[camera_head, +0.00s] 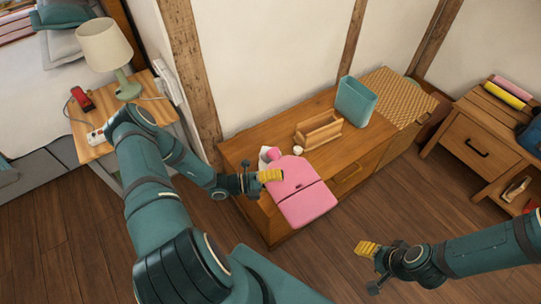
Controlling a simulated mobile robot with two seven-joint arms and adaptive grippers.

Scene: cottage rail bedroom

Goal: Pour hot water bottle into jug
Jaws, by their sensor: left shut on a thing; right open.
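A pink hot water bottle (302,192) shows over the front of the wooden cabinet, large and flat, with a dark line across it. My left gripper (270,176) is shut on its left edge, with yellow fingertips. Whether the bottle touches the cabinet is hard to tell. A small pink part (272,153) shows just behind it, by a white object (263,158) that is partly hidden. No jug is clearly recognisable; the white object's shape is unclear. My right gripper (368,249) is open and empty, in front of the cabinet above the floor.
The cabinet top (245,147) also holds a small white item (297,150), a wooden holder (318,131), a teal open container (355,100) and a woven mat (395,95). A lamp (106,47) stands on the left nightstand. A wooden drawer unit (480,140) stands right.

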